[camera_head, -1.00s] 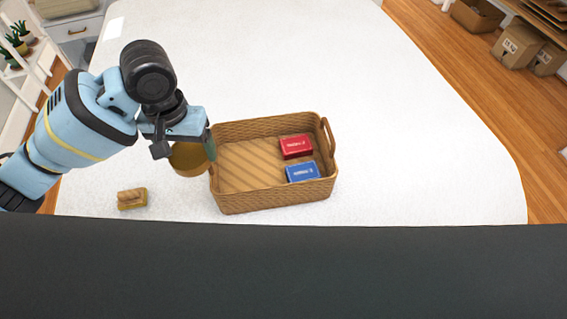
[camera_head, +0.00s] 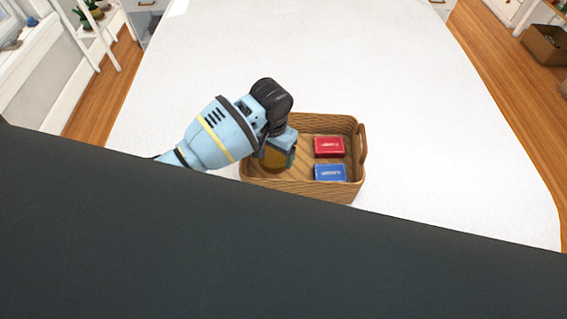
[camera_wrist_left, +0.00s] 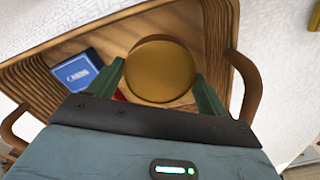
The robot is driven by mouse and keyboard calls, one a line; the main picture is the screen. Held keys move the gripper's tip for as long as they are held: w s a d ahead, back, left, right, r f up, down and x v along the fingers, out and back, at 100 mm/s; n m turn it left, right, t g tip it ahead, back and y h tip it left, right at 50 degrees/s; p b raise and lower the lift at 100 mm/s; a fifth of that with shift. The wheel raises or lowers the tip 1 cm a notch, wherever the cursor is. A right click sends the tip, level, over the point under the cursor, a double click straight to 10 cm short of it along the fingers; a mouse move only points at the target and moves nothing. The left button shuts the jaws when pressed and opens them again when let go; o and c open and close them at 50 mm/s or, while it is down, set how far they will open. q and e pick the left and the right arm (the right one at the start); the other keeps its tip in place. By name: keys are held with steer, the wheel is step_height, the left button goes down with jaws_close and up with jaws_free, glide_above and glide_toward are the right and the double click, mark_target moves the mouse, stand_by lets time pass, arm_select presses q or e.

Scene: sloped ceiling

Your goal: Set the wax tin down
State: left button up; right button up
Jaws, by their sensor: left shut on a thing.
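The wax tin (camera_head: 273,160) is a round, gold-brown tin, partly hidden by my gripper in the head view. It also shows in the left wrist view (camera_wrist_left: 160,70), between the two green fingers. My left gripper (camera_head: 282,152) is shut on it, over the left part of the wicker basket (camera_head: 310,190). I cannot tell whether the tin touches the basket's floor. My right gripper is not in view.
A red box (camera_head: 329,147) and a blue box (camera_head: 330,172) lie in the right part of the basket. The basket has a handle (camera_head: 363,143) at its right end. The white table (camera_head: 400,80) around it is largely clear.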

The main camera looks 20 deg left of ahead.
mark_target(274, 156)
arm_select(q)
steer(key=shift+f, duration=3.3)
steer(key=shift+f, duration=0.25)
steer(key=o, duration=1.1)
steer(key=shift+r, duration=0.1)
step_height(274, 156, up, 12)
steer(key=shift+r, duration=0.15)
